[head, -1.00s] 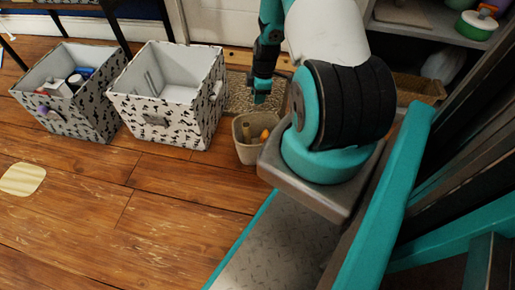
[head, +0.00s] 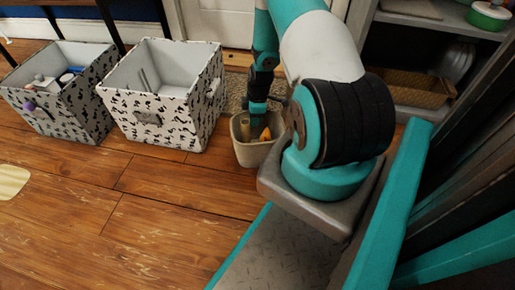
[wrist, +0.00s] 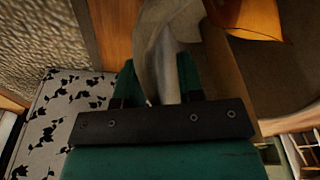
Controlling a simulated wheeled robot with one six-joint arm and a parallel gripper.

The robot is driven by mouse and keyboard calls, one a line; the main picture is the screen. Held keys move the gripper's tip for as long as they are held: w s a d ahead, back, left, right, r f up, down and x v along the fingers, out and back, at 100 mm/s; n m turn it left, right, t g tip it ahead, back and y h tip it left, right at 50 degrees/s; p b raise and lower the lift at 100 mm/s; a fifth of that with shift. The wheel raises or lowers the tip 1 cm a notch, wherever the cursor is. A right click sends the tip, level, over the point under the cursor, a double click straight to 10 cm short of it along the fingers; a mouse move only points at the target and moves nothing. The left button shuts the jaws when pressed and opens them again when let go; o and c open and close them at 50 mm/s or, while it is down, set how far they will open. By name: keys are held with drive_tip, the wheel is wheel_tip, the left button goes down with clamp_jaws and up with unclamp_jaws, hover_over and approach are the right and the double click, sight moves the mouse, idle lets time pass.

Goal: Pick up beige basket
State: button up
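The beige basket (head: 256,155) stands upright on the wood floor in the head view. It holds a tan item and an orange item (head: 266,134); the orange one also shows at the top of the wrist view (wrist: 250,15). My gripper (head: 258,132) points down at the basket, its tip at or just inside the rim. In the wrist view my gripper's teal fingers (wrist: 158,85) stand apart, with a grey-beige piece between or beyond them. I cannot tell whether that piece is basket wall or contents, or whether the fingers touch it.
A patterned white bin (head: 165,115) stands left of the basket, and a second patterned bin (head: 65,115) with small items is farther left. A woven mat (head: 236,88) lies behind the basket. Shelves (head: 420,60) are at the right.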

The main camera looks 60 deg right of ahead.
clamp_jaws()
drive_tip(key=shift+r, duration=0.1)
drive_tip(key=shift+r, duration=0.1)
